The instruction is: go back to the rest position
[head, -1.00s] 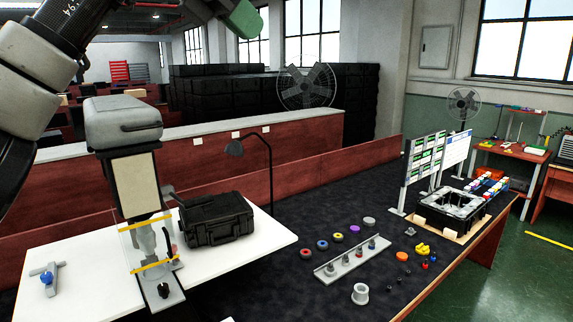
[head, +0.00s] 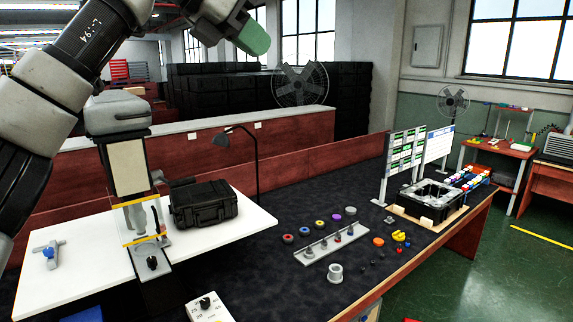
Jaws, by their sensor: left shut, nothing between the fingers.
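My left arm comes in from the left and reaches up across the top left of the head view. My left gripper (head: 253,40), with its green end, is at the top edge, high in front of the dark stacked crates in the background. It is shut, with nothing held, and clear of the things on the tables. Part of the arm is cut off by the top edge. My right gripper does not show.
A white table (head: 95,275) bears a black case (head: 204,205) and a clamp-like fixture (head: 148,250). A dark worktop (head: 290,285) holds a grey rail (head: 330,245), small coloured parts, a black tray (head: 430,203) and label boards (head: 405,160). A lamp (head: 222,138) stands between them.

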